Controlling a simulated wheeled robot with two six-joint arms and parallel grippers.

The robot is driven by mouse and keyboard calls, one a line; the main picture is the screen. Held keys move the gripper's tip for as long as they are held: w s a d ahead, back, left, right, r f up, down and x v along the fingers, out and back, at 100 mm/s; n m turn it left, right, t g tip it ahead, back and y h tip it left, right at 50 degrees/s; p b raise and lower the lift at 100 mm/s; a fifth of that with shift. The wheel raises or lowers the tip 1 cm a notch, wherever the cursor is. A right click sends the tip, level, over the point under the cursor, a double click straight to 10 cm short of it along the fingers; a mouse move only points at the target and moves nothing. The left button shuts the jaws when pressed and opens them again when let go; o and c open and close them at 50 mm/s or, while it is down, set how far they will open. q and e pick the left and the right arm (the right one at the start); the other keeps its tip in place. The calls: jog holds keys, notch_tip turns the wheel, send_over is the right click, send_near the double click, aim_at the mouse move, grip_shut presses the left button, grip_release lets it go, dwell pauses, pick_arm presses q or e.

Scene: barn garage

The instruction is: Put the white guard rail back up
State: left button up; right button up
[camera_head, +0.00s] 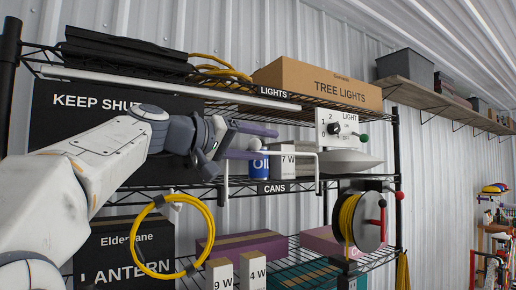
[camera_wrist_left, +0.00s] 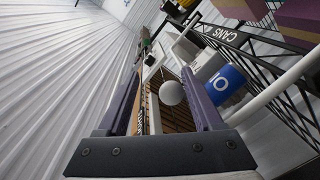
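The white guard rail (camera_head: 292,153) is a thin bent bar at the front of the CANS shelf, its long bar above the shelf edge and its legs running down at both ends. In the left wrist view the white bar (camera_wrist_left: 275,90) crosses at the right. My left gripper (camera_head: 277,143) is open, its two purple fingers apart, just above the rail's left part. In the wrist view a white ball (camera_wrist_left: 171,92) shows between the open fingers (camera_wrist_left: 166,98); I cannot tell what it belongs to or any contact. The rail's left corner is partly hidden. My right gripper is out of view.
A blue oil can (camera_head: 258,166) and a white box (camera_head: 282,163) stand behind the rail. A LIGHT switch panel (camera_head: 342,130) is to the right. The TREE LIGHTS box (camera_head: 315,82) sits on the shelf above. A yellow cable loop (camera_head: 143,232) and cable reel (camera_head: 368,221) hang in front.

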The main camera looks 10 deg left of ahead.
pick_arm(q)
jog(key=shift+w+a+f, duration=0.1)
jog(key=shift+f, duration=0.1)
jog(key=shift+s+a, duration=0.2)
jog(key=b+v, duration=0.4)
jog(key=v, duration=0.6)
jog(key=shift+r, duration=0.1)
